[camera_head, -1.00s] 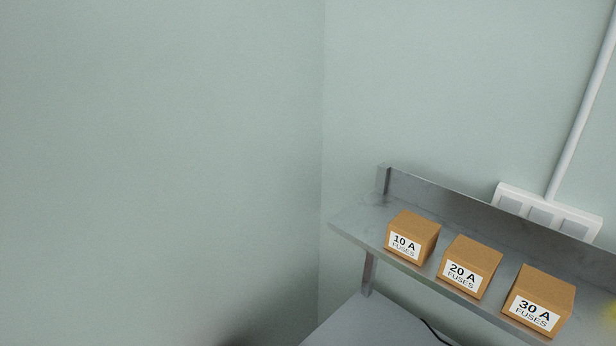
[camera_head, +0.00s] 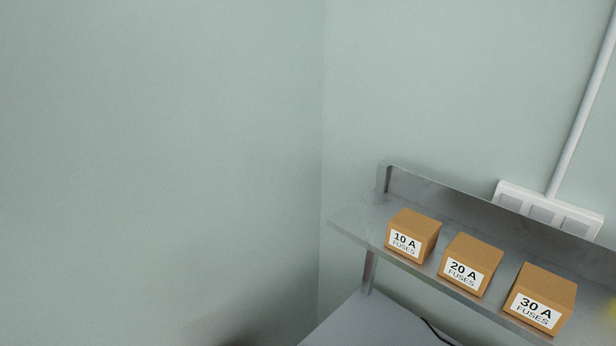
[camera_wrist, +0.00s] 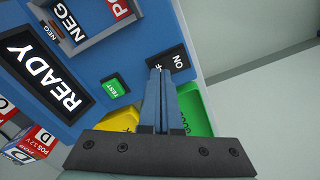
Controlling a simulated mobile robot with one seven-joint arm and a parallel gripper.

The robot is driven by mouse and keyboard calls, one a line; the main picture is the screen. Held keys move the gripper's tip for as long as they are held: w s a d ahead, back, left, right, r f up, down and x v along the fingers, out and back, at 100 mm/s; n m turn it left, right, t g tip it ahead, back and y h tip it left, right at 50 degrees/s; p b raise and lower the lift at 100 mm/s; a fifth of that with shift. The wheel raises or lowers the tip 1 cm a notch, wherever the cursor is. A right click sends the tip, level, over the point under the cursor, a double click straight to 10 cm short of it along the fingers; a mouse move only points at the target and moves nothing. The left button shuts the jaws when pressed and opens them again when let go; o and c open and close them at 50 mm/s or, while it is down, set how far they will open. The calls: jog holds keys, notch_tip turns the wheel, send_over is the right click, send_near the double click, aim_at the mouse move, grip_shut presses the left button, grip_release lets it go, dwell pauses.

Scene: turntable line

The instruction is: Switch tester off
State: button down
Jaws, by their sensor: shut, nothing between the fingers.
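The tester (camera_wrist: 150,30) is a blue panel filling the upper left of the wrist view, seen tilted. Its black display (camera_wrist: 42,82) reads READY. A green TEST button (camera_wrist: 115,88) sits beside the display. A black switch plate (camera_wrist: 178,62) at the panel's edge is marked ON, with the other marking partly covered by my fingers. My gripper (camera_wrist: 160,78) is shut and empty, its fingertips over or against the OFF side of that plate. Contact cannot be told, and the switch lever is hidden. The tester is not in the head view.
A yellow bin (camera_wrist: 115,120) and a green bin (camera_wrist: 195,110) lie beyond my fingers. Red and white labelled boxes (camera_wrist: 35,140) stand at lower left. In the head view, a grey shelf (camera_head: 350,222) holds three fuse boxes (camera_head: 412,236) below a wall socket strip (camera_head: 545,210).

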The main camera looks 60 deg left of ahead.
jog(key=shift+f+b, duration=0.3)
jog(key=shift+f, duration=0.25)
jog(key=shift+r, duration=0.15)
notch_tip(320, 180, up, 7)
jog(key=p, duration=0.7)
jog(key=shift+p, duration=0.3)
dwell(0.4)
